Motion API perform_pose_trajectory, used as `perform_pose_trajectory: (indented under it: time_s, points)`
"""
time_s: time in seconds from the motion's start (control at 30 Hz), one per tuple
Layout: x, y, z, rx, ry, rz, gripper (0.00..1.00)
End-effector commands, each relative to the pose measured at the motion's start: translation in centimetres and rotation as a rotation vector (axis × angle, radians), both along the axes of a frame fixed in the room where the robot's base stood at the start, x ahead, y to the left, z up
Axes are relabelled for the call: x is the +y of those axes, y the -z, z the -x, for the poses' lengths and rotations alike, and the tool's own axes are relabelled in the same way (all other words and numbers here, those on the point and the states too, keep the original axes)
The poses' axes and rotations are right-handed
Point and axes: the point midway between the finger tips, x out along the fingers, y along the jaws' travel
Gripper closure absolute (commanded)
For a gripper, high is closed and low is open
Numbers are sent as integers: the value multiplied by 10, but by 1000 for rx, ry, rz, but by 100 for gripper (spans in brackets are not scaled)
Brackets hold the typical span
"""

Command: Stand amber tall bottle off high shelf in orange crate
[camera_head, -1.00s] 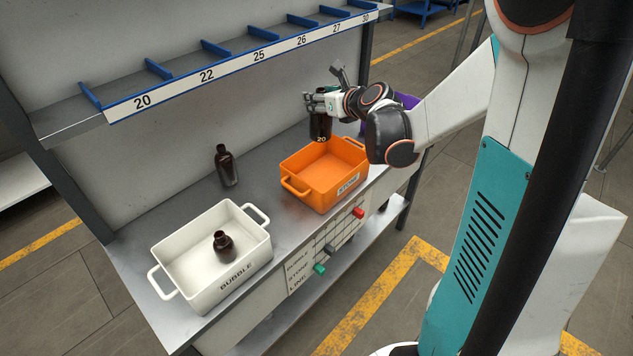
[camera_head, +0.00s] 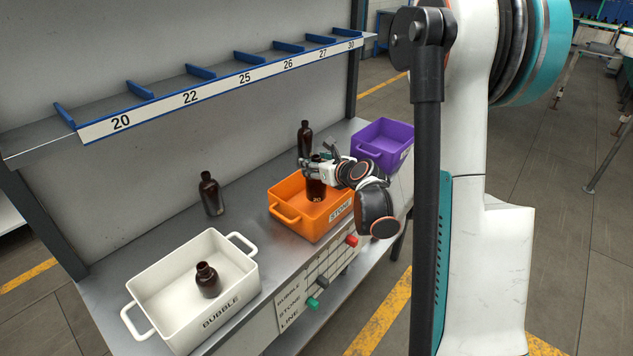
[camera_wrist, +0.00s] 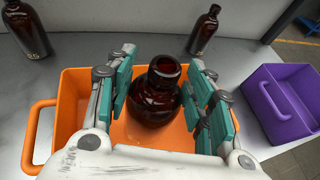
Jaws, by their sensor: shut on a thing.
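My gripper (camera_head: 313,170) is shut on an amber tall bottle (camera_head: 316,190), which is upright over the orange crate (camera_head: 288,226). In the wrist view the bottle (camera_wrist: 156,95) stands between the two teal finger pads of my gripper (camera_wrist: 165,88), inside the outline of the orange crate (camera_wrist: 73,95). The crate's label reads STONE. The high shelf (camera_head: 235,85) has numbered slots, and I see no bottle on it.
A white crate (camera_head: 150,331) marked BUBBLE holds a short amber bottle (camera_head: 207,280). Two more amber bottles stand on the bench, one behind the white crate (camera_head: 211,193) and one behind the orange crate (camera_head: 304,138). A purple crate (camera_head: 372,150) stands to the right.

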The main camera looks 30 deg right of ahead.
Motion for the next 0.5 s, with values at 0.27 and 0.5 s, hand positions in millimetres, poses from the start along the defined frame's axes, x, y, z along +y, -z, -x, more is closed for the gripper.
perform_pose_trajectory:
  time_s: [0.27,0.5]
  points:
    - [0,28,0,0,0,0,95]
    - [0,44,0,0,0,0,95]
